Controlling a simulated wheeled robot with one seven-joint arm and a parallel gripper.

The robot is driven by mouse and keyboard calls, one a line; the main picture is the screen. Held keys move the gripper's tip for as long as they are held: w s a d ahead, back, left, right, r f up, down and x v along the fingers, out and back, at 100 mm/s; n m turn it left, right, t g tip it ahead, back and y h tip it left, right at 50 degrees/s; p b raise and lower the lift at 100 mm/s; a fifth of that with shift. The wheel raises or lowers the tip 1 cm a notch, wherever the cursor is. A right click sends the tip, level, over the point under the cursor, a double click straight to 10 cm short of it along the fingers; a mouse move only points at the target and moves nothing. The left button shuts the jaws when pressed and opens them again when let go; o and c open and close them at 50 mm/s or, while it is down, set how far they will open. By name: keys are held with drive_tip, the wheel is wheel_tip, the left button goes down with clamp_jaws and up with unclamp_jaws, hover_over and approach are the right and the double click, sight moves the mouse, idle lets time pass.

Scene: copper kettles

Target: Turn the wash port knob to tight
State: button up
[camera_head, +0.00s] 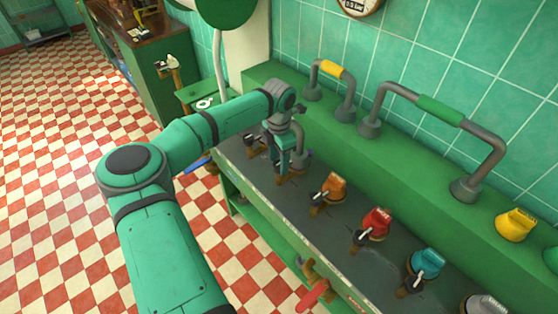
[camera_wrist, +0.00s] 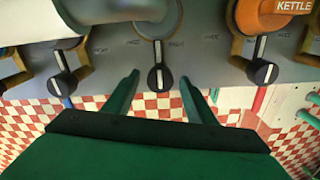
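In the wrist view a small black knob (camera_wrist: 158,77) with a white pointer line sits on the grey panel front, its line roughly upright. Small labels flank it above, too small to read surely, so I cannot confirm that it is the wash port knob. My gripper (camera_wrist: 160,80) is open, one green finger on each side of this knob, with gaps on both sides. In the head view my gripper (camera_head: 284,172) points down over the far part of the dark panel (camera_head: 270,190); the knob there is hidden by it.
Similar knobs sit to the left (camera_wrist: 66,82) and right (camera_wrist: 262,72), the right one by an orange fitting (camera_wrist: 288,10). In the head view orange (camera_head: 333,187), red (camera_head: 376,222) and teal (camera_head: 427,262) fittings line the panel. Grey pipe handles (camera_head: 400,90) rise behind.

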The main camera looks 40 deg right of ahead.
sight(279, 164)
wheel_tip(279, 164, up, 11)
idle(0.7)
drive_tip(key=shift+f, duration=0.15)
